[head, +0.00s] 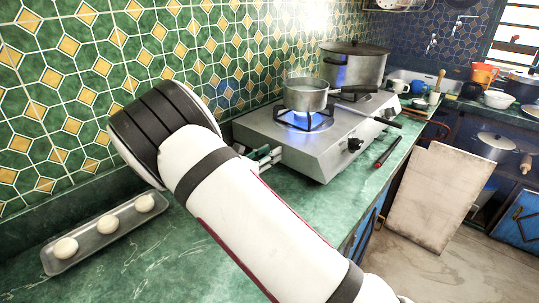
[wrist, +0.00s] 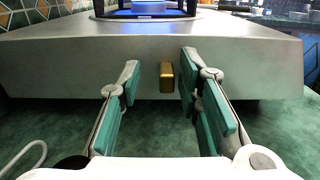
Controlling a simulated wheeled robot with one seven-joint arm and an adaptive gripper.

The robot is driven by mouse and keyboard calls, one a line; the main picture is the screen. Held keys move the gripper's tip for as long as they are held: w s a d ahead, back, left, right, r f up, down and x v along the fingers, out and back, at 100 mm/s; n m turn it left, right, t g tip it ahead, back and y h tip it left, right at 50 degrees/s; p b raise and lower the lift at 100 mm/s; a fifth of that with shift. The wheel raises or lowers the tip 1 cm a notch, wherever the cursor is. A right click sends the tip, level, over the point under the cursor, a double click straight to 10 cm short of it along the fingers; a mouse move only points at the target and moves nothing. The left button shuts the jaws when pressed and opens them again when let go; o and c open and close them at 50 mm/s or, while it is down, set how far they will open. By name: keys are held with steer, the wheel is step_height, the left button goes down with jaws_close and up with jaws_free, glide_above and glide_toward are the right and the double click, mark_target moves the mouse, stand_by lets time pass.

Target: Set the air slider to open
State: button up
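The air slider looks to be the small brass block (wrist: 167,76) on the grey side wall of the gas hotplate (wrist: 60,62) in the wrist view. My gripper (wrist: 159,80) is open, with its green-padded fingers on either side of the block. The block appears nearer the right finger, with a gap on both sides. In the head view my gripper (head: 264,157) is at the left side of the hotplate (head: 318,151), partly behind my arm. The slider is hidden there. I cannot tell which end of its travel it is at.
A small pot (head: 305,97) sits over a lit blue flame. A large lidded pot (head: 354,66) stands behind it. A tray (head: 104,232) with dough balls lies left on the green counter. A red-and-black lighter (head: 387,153) lies right of the hotplate.

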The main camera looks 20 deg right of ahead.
steer(key=shift+s, duration=0.1)
steer(key=v, duration=1.1)
steer(key=shift+s+a, duration=0.2)
steer(key=shift+a, duration=0.15)
